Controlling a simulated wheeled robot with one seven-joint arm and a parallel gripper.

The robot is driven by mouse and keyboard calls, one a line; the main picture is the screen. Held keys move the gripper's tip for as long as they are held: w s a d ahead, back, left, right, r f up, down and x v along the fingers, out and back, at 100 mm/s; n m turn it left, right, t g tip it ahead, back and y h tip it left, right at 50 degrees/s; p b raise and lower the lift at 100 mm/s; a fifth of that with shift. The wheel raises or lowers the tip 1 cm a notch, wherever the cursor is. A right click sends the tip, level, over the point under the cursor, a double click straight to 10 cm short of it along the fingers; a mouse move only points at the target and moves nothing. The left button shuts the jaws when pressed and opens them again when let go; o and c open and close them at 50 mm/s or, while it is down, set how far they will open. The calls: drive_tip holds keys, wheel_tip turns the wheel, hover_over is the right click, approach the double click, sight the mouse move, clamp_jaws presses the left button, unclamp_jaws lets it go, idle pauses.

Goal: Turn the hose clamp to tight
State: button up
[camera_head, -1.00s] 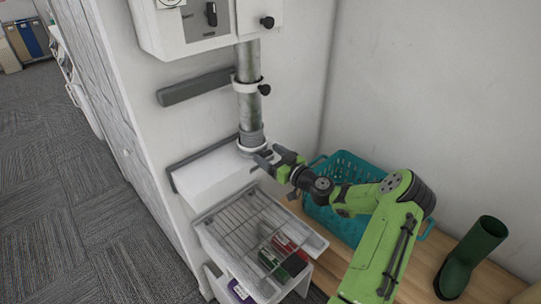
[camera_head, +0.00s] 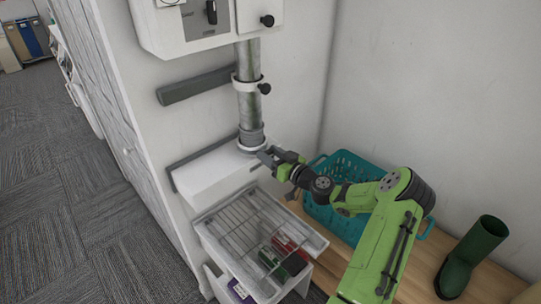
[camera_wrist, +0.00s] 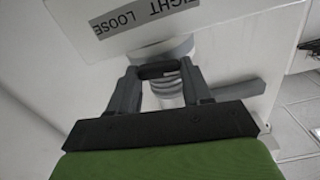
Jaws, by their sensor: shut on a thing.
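The hose clamp is a band near the lower end of the vertical grey pipe (camera_head: 250,105), just above the white box (camera_head: 215,173). My gripper (camera_head: 266,155) is at the clamp's right side in the head view. In the wrist view my gripper (camera_wrist: 160,82) has its two fingers shut on a dark bar, the clamp's handle (camera_wrist: 158,70). The ribbed hose (camera_wrist: 168,92) shows between the fingers. A grey label (camera_wrist: 140,14) reading TIGHT and LOOSE appears upside down above it.
A pale ring with a black knob (camera_head: 264,89) sits higher on the pipe. A wall cabinet (camera_head: 175,40) is above. A wire-topped cart (camera_head: 205,237) stands below. A teal basket (camera_head: 345,165) and green boot (camera_head: 472,255) are on the wooden bench to the right.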

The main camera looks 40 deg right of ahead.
drive_tip(key=m, duration=0.4)
drive_tip(key=shift+d, duration=0.1)
drive_tip(key=m, duration=0.5)
drive_tip(key=shift+d, duration=0.1)
drive_tip(key=m+p, duration=0.1)
drive_tip(key=m, duration=0.2)
drive_tip(key=shift+f+m+p, duration=0.15)
drive_tip(key=shift+m+p, duration=0.15)
drive_tip(key=m+p, duration=0.2)
drive_tip(key=m, duration=0.2)
drive_tip(key=shift+m, duration=0.3)
drive_tip(key=m+p, duration=0.1)
drive_tip(key=m, duration=0.1)
drive_tip(key=m+p, duration=0.1)
drive_tip(key=m, duration=0.1)
drive_tip(key=shift+f+m, duration=0.2)
drive_tip(key=shift+m, duration=0.1)
drive_tip(key=m+p, duration=0.2)
drive_tip(key=m, duration=0.2)
drive_tip(key=shift+f, duration=0.1)
drive_tip(key=shift+a+f+m+p, duration=0.15)
drive_tip(key=shift+m+p, duration=0.6)
drive_tip(key=shift+m, duration=1.4)
drive_tip(key=shift+a+m+p, duration=0.1)
drive_tip(key=shift+m+p, duration=0.6)
drive_tip(key=shift+m, duration=1.45)
